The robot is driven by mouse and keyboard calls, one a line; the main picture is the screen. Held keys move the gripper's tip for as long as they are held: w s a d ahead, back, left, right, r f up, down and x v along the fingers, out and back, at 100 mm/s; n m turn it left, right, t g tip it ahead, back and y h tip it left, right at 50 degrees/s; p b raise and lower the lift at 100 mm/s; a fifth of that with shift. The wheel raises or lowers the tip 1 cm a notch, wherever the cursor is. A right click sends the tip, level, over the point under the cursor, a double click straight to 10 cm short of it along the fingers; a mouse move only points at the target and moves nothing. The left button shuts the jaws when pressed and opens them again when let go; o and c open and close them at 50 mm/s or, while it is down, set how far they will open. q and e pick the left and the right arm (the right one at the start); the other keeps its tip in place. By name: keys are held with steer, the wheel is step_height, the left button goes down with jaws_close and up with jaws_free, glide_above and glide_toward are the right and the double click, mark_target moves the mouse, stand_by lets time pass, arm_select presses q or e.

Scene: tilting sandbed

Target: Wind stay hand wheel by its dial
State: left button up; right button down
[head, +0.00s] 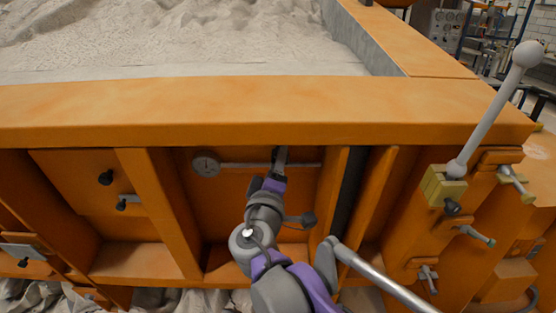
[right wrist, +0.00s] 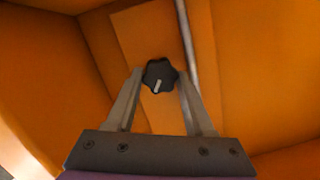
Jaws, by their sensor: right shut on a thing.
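The stay hand wheel, a black lobed knob with a pale pointer mark (right wrist: 158,76), sits between the fingertips of my right gripper (right wrist: 160,82) in the right wrist view. The fingers are shut on it from both sides. In the head view my right gripper (head: 280,156) reaches into the orange recess below the sandbed's front beam and hides the wheel. The round grey dial (head: 206,164) is left of the gripper, at the end of a thin grey rod (head: 245,165). Its reading is too small to tell. My left gripper is not in view.
Orange ribs (head: 160,205) stand on both sides of the recess. A tall ball-topped lever (head: 495,110) and several clamp handles are at right. Sand (head: 180,35) fills the bed above the beam (head: 240,105).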

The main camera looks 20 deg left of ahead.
steer(key=n, duration=0.3)
steer(key=n+t, duration=0.1)
steer(key=n, duration=0.4)
steer(key=shift+f+n+t, duration=0.25)
steer(key=shift+n+t, duration=0.05)
steer(key=shift+n, duration=0.3)
steer(key=shift+c, duration=1.4)
jaws_free()
